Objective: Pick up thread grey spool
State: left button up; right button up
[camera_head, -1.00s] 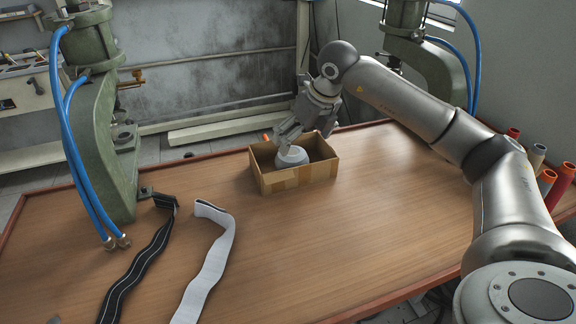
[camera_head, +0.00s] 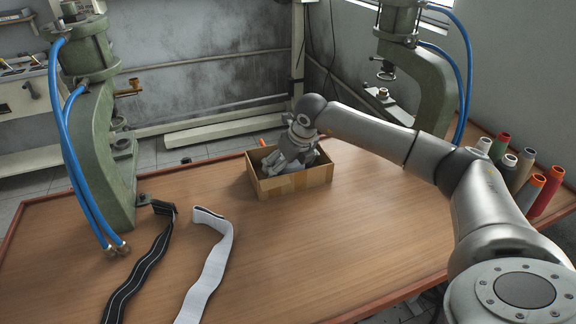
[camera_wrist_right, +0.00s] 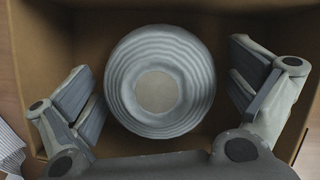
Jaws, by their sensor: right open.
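The grey thread spool (camera_wrist_right: 160,82) sits in the open cardboard box (camera_head: 290,185), seen end-on in the right wrist view as a round ribbed body with a paler flat centre. In the head view my gripper hides most or all of it. My right gripper (camera_head: 288,163) reaches down into the box, open. In the right wrist view its two fingers stand on either side of the spool, with a visible gap on each side. My left gripper is not in view.
Box walls stand close around my right gripper. Black striped webbing (camera_head: 146,260) and white webbing (camera_head: 212,258) lie on the wooden table (camera_head: 370,235). A green press (camera_head: 100,130) stands left, another (camera_head: 437,85) back right. Several spools (camera_head: 546,190) stand at the right edge.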

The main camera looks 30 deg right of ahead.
jog(key=shift+c, duration=0.3)
jog(key=shift+r, duration=0.1)
jog(key=c, duration=1.1)
jog(key=shift+o, duration=0.2)
jog(key=shift+r, duration=0.1)
